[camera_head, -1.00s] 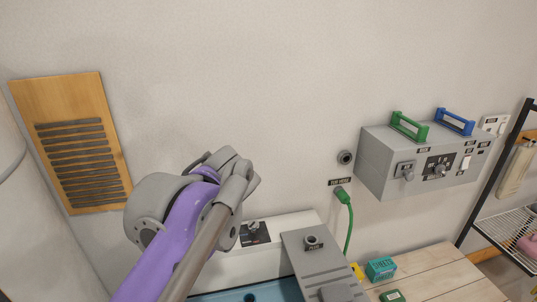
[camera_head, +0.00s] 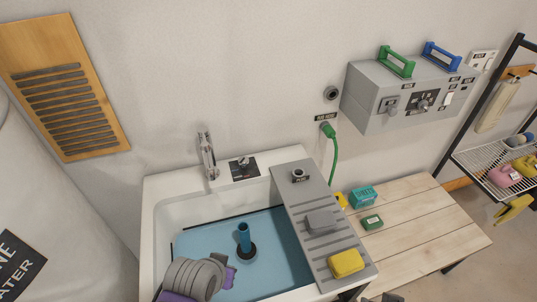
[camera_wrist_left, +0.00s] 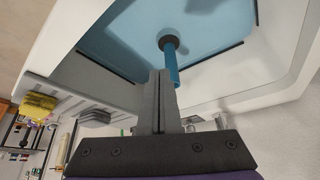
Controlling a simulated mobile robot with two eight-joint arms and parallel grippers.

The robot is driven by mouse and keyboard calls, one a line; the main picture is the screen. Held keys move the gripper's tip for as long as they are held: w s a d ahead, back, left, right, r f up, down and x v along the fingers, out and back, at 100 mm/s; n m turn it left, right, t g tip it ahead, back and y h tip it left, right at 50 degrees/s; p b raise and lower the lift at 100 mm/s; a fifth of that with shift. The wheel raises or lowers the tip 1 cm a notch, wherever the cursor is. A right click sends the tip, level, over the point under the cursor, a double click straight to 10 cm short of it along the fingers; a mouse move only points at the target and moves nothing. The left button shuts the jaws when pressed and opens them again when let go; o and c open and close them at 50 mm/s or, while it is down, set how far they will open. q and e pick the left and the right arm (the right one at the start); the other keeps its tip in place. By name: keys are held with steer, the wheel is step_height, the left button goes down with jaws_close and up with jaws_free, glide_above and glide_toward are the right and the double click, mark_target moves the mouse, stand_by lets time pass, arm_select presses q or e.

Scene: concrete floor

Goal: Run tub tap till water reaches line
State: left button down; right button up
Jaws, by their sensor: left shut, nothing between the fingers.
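The white tub (camera_head: 158,215) stands against the wall with blue water (camera_head: 205,240) or a blue floor in it; I cannot tell which. Short dark line segments (camera_wrist_left: 221,98) run along its inner walls at the edge of the blue. A blue standpipe (camera_head: 243,237) rises from a dark round base. The grey metal tap (camera_head: 207,155) is on the back rim, beside a knob on a black plate (camera_head: 244,168). No stream shows from the tap. In the left wrist view my left gripper (camera_wrist_left: 161,75) is shut and empty, its fingers appearing beside the standpipe. My right gripper is out of view.
A grey ribbed board (camera_head: 312,235) on the tub's right side holds a yellow sponge (camera_head: 346,263) and a grey block. A wooden bench (camera_head: 425,225), a grey wall box (camera_head: 390,85) with handles and a wire rack (camera_head: 480,160) stand further right. A white tank (camera_head: 70,250) is at left.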

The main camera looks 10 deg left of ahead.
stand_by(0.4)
arm_select(q)
steer(key=c, duration=1)
jaws_free()
steer(key=shift+r, duration=0.1)
steer(key=shift+o, duration=0.4)
steer(key=w+a+r+n, duration=0.2)
steer(key=w+a+r, duration=0.1)
steer(key=w+r, duration=0.4)
steer(key=w+a+r+n+p, duration=0.1)
steer(key=w+a+r+n, duration=0.1)
steer(key=w+a+r, duration=0.2)
steer(key=w+r, duration=0.3)
steer(key=r, duration=0.2)
steer(key=shift+w+r+y+p, duration=0.15)
steer(key=shift+r+y+p, duration=0.15)
steer(key=shift+r, duration=0.1)
steer(key=n, duration=0.3)
glide_toward(204, 137)
steer(key=s+d+r, duration=0.2)
steer(key=s, duration=0.1)
steer(key=x, duration=1)
steer(key=shift+a+f, duration=0.2)
steer(key=shift+a, duration=0.1)
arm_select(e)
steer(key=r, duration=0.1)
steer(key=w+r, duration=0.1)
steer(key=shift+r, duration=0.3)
arm_select(q)
jaws_close()
